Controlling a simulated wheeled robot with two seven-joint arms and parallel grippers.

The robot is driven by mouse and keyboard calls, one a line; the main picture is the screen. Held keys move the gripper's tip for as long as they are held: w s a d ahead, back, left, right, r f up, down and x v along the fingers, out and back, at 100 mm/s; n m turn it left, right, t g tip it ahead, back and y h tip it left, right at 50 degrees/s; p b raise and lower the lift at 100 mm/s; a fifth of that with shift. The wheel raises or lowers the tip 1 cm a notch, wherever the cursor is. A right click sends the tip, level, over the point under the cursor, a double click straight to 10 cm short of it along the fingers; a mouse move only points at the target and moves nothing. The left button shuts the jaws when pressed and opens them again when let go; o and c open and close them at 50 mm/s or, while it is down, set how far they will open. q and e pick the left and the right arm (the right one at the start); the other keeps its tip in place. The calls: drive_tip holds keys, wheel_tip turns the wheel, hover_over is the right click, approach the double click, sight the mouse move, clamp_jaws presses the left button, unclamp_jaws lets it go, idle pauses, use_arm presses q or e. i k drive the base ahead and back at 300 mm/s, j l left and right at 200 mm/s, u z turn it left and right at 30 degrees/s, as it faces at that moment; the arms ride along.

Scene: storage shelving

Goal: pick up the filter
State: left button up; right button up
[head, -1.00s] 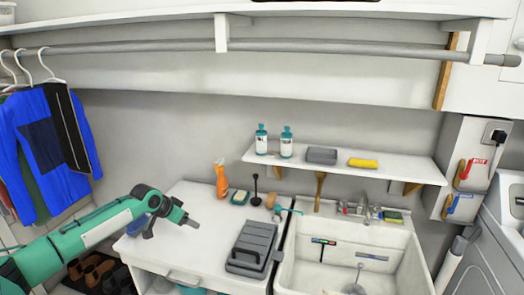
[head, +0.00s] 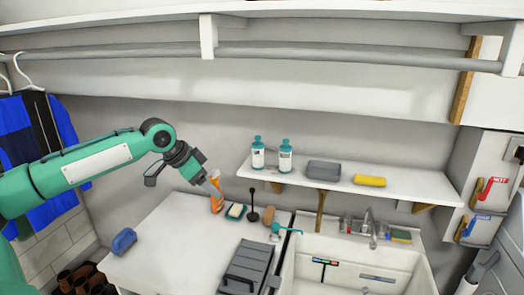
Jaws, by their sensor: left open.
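A dark grey ridged, flat, box-like object (head: 246,266) lies on the white counter left of the sink; it is the likeliest filter, but I cannot tell for sure. My left gripper (head: 208,185) is open and empty. It is in the air over the back of the counter, up and left of the grey object and clearly apart from it. Its fingertips overlap the orange spray bottle (head: 217,204) in the picture; I cannot tell whether they touch. My right gripper is not in view.
A soap dish (head: 235,212), a black plunger-like tool (head: 253,205) and a brush (head: 268,215) stand behind the grey object. The sink (head: 410,262) is to its right. A shelf (head: 405,182) with bottles hangs above. The counter's left part is mostly clear, with a blue item (head: 124,241).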

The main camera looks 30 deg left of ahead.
sight(258, 146)
drive_tip(key=i+j, duration=0.15)
drive_tip(key=i, duration=0.2)
drive_tip(key=i+j, duration=0.2)
drive_tip(key=i, duration=0.15)
drive_tip(key=i+j, duration=0.15)
drive_tip(key=i, duration=0.2)
